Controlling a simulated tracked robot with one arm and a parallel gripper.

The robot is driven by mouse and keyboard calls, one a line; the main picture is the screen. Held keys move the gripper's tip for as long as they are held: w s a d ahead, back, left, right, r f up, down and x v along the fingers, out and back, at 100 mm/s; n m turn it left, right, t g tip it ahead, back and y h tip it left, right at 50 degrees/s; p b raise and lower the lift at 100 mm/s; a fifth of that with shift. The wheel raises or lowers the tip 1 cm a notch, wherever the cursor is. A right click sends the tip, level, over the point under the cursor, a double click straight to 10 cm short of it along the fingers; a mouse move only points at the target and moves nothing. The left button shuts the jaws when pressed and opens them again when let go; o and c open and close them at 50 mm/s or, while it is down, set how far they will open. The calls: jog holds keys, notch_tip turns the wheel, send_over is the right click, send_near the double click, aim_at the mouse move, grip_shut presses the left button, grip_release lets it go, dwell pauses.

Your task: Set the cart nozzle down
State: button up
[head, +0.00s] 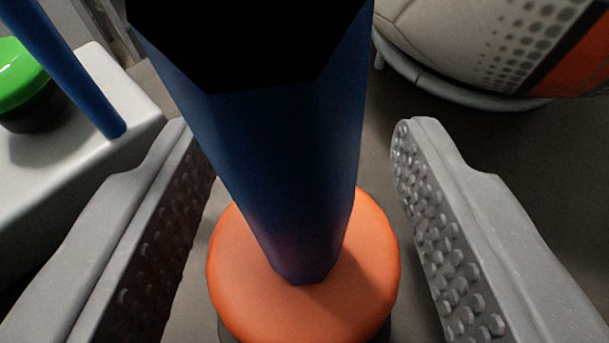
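My gripper (297,126) is open, with one grey studded finger on each side of the picture. Between the fingers stands a dark blue six-sided post (285,170) with a black end close to the camera. Its narrow-looking far end meets a round orange disc (235,270), which has a dark rim below. Both fingers look apart from the post, with gaps on either side. Nothing is clearly recognisable as the cart nozzle; I cannot tell whether the blue post is part of it.
A white block (110,85) at the left carries a green round button (18,75) on a dark base. A thin blue rod (75,75) slants down in front of the block. A dotted beige and orange ball (480,40) sits on a grey ring (455,92) at upper right.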

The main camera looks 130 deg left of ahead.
jog(key=shift+w+d+r, duration=0.3)
jog(key=shift+r, duration=0.05)
jog(key=p+v, duration=0.3)
jog(key=v, duration=0.2)
jog(key=shift+w+d+r, duration=0.15)
jog(key=shift+w+d, duration=0.35)
jog(key=shift+d, duration=0.1)
